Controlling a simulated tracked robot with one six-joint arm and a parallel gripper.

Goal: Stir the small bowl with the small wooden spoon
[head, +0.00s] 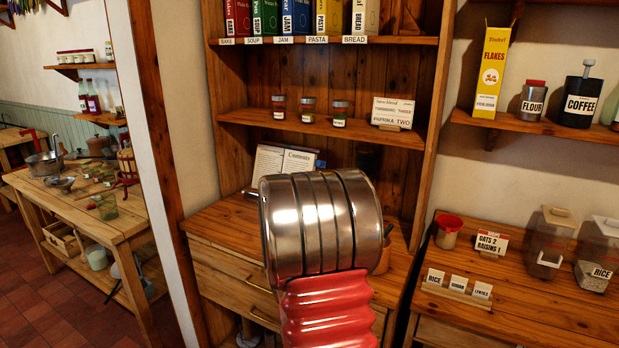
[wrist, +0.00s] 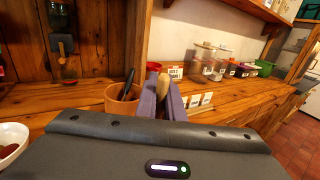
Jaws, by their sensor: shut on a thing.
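In the wrist view, my gripper (wrist: 162,100) is shut on the small wooden spoon (wrist: 162,84). The spoon's pale wood shows between the two fingers, and its lower part is hidden by the gripper. A small white bowl (wrist: 10,134) with something dark red in it is cut off by the left edge of the wrist view. It stands on the wooden top, left of my gripper and apart from the spoon. In the head view my own arm hides the gripper, the spoon and the bowl.
A terracotta pot (wrist: 121,101) with a dark-handled utensil stands just left of my fingers. Label cards (wrist: 200,100) and clear canisters (wrist: 210,62) stand to the right. An open book (head: 280,165) stands at the back of the dresser top, below spice jars (head: 308,108).

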